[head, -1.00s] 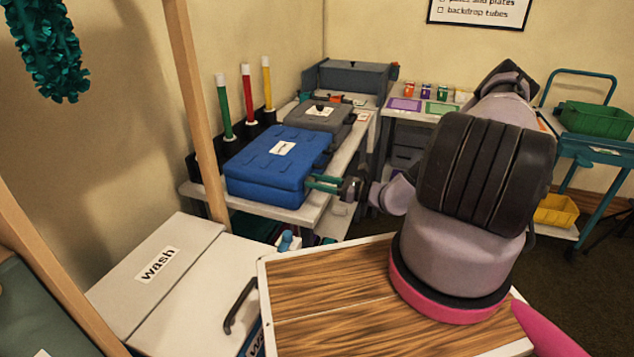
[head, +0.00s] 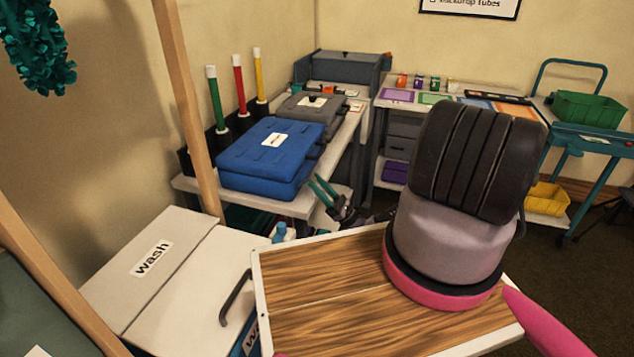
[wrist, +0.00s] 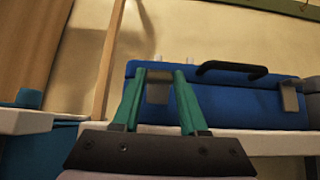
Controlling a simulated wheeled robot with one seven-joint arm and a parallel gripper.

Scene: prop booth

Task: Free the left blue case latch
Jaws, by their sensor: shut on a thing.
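The blue case (head: 262,160) lies shut on the side table, and its front with a black handle (wrist: 232,69) and two grey latches fills the right of the wrist view. The left latch (wrist: 158,92) is between the green fingertips of my gripper (wrist: 160,75). My gripper (head: 316,184) is shut on this latch, its fingers tilted upward from below the case front. The right latch (wrist: 289,97) is clear of my gripper. The head view hides both latches, and I cannot tell how far the left one has swung.
A grey case (head: 308,105) lies behind the blue one. Red, green and yellow tubes (head: 240,85) stand along the wall. A wooden post (head: 185,110) rises to the left.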

